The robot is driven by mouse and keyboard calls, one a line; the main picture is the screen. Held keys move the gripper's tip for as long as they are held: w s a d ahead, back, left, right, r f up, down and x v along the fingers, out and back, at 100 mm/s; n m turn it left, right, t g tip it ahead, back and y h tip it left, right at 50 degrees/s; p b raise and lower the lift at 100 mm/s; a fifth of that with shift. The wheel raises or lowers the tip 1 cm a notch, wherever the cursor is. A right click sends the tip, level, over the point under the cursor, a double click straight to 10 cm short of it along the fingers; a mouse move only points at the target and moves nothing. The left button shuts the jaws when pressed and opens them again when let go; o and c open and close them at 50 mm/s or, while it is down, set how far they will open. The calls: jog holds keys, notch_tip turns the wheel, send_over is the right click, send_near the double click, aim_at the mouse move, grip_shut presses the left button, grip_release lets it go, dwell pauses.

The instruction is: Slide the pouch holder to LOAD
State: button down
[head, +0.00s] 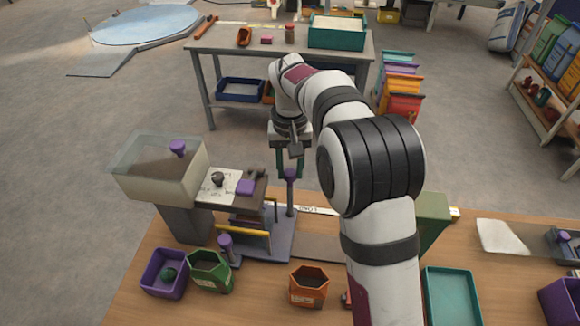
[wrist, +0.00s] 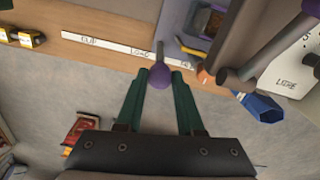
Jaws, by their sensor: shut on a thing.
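The pouch holder (head: 283,247) is a grey-purple sliding plate with a yellow-edged frame, on the wooden bench left of centre. An upright post with a purple knob (head: 291,174) rises from its back edge. My gripper (head: 289,168) points down, its green fingers shut on this knob. In the wrist view the knob (wrist: 159,77) sits between the fingertips (wrist: 160,72). A white label strip (head: 318,210) runs along the bench's back edge. In the wrist view the strip (wrist: 115,48) shows several words; the post stands just beside the one that looks like LOAD.
A clear-walled hopper (head: 160,172) with purple knobs stands left of the holder. Purple (head: 164,272), green (head: 209,271) and orange (head: 308,287) bins sit in front. A green block (head: 432,220) stands right, behind my arm. Bare track (head: 318,246) lies right of the holder.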

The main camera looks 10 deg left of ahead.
jog(key=d, duration=1.3)
jog(key=shift+r, duration=0.1)
jog(key=c, duration=0.5)
grip_release()
notch_tip(320, 180, up, 16)
jog(key=shift+f, duration=0.15)
